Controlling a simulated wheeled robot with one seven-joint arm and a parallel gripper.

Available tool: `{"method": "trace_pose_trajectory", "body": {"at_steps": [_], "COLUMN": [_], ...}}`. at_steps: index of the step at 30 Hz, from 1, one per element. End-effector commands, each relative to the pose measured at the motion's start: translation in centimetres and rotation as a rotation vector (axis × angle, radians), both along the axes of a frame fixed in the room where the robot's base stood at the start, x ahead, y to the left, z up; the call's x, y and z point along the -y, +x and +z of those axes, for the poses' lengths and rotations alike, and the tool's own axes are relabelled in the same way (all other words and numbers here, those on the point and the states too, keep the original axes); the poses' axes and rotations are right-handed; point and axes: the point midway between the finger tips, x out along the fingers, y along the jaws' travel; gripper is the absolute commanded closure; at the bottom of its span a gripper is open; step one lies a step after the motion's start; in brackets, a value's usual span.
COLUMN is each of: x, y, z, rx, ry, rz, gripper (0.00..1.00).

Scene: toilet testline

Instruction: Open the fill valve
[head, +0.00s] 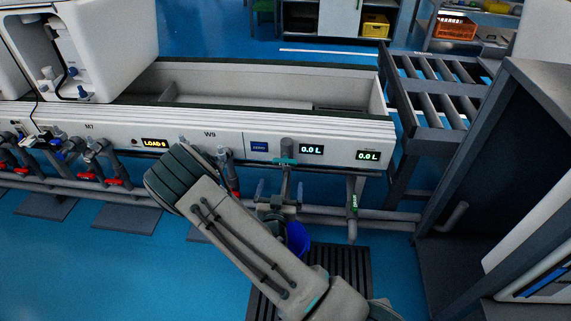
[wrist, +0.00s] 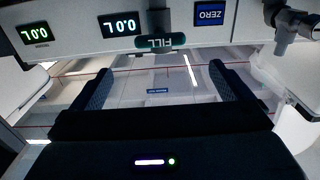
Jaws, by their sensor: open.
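The fill valve has a teal handle (head: 285,161) on the front panel, beside a blue label and a 0.0 L display. In the wrist view, which is upside down, the handle (wrist: 160,42) reads FILL and lies crosswise. My gripper (wrist: 162,80) is open with nothing between its two dark fingers. The handle is beyond the fingertips, near the middle of the gap. In the head view my gripper (head: 279,190) is just below the handle, partly hidden by my arm.
Two displays (head: 311,149) (head: 368,155) read 0.0 L. A green drain handle (head: 353,201) is on the pipe to the right. A dark cabinet (head: 500,140) closes off the right side.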

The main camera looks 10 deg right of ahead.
Motion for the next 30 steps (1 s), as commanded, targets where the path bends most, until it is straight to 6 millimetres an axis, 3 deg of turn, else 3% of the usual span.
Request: {"method": "trace_pose_trajectory", "body": {"at_steps": [9,15,21,30], "x": [2.1,3.1,3.7,3.7], "y": [6.5,9.7,11.2,11.4], "z": [-0.1,-0.1,0.0,0.0], "rx": [0.003,0.001,-0.001,-0.003], "ry": [0.001,0.002,0.001,0.001], "rz": [-0.001,0.0,0.0,0.0], "gripper": [0.02,0.02,0.02,0.02]}}
